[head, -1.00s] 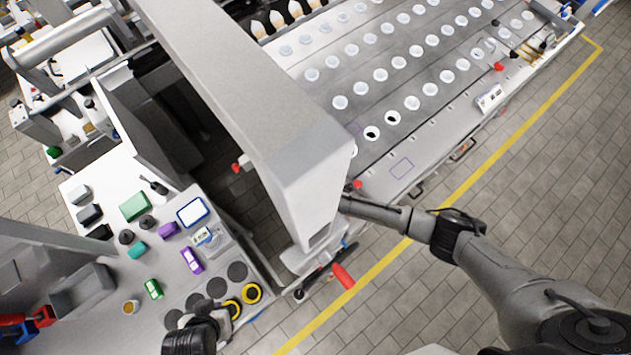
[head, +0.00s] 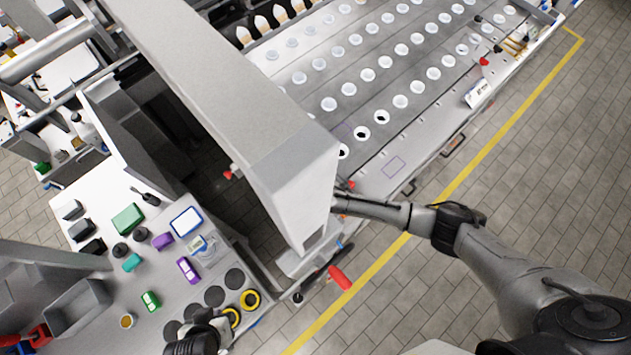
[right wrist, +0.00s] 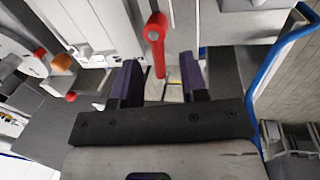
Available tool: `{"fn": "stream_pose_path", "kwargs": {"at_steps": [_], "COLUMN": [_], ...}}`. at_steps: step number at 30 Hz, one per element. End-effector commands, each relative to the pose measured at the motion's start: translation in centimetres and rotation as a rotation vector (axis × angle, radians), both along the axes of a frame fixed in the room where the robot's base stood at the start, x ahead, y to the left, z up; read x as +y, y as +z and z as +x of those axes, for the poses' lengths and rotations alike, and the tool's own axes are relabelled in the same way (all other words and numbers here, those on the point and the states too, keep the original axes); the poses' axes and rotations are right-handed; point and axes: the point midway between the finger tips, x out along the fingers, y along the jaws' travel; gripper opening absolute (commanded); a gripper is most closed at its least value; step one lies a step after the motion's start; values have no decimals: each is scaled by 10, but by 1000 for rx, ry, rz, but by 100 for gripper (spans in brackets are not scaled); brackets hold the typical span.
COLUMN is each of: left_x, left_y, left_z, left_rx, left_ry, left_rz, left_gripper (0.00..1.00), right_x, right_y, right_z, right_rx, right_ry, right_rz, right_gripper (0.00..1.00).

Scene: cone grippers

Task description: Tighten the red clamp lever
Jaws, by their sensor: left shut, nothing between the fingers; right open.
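In the right wrist view a red lever (right wrist: 157,42) with a rounded end hangs between the two fingers of my right gripper (right wrist: 158,85). The fingers stand apart on either side of it, and I cannot tell whether either touches it. In the head view my right arm reaches left to the grey machine column, which hides the fingertips. A red handle (head: 340,277) shows below the column there; I cannot tell if it is the same lever. My left gripper (head: 218,327) is shut and empty over the workbench's front edge, beside yellow-black rings (head: 250,299).
The grey column (head: 290,170) stands close to my right gripper. A blue curved bar (right wrist: 262,85) runs along the right of the wrist view. The workbench (head: 85,285) at left holds small boxes and a bin. A tray table (head: 395,165) with many white cups lies behind.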

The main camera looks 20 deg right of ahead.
Motion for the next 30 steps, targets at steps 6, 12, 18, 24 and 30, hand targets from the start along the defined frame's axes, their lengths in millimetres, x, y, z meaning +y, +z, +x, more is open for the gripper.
{"fn": "stream_pose_path", "kwargs": {"at_steps": [6,12,18,24,30], "left_x": [0,1,3,4,4], "left_y": [-1,-2,-4,-4,-4], "left_z": [0,0,0,0,0], "left_rx": [0,0,0,0,0], "left_ry": [0,-2,-6,-8,-8], "left_rz": [0,3,9,13,12], "left_gripper": [0,0,0,0,0], "right_x": [-3,-5,-7,-8,-8], "right_y": [42,78,102,112,114], "right_z": [-8,-14,-18,-21,-21], "right_rx": [-2,-2,-2,0,0], "right_ry": [1,0,-1,-2,-2], "right_rz": [1,0,0,-2,-2], "right_gripper": [40,40,40,40,40]}}
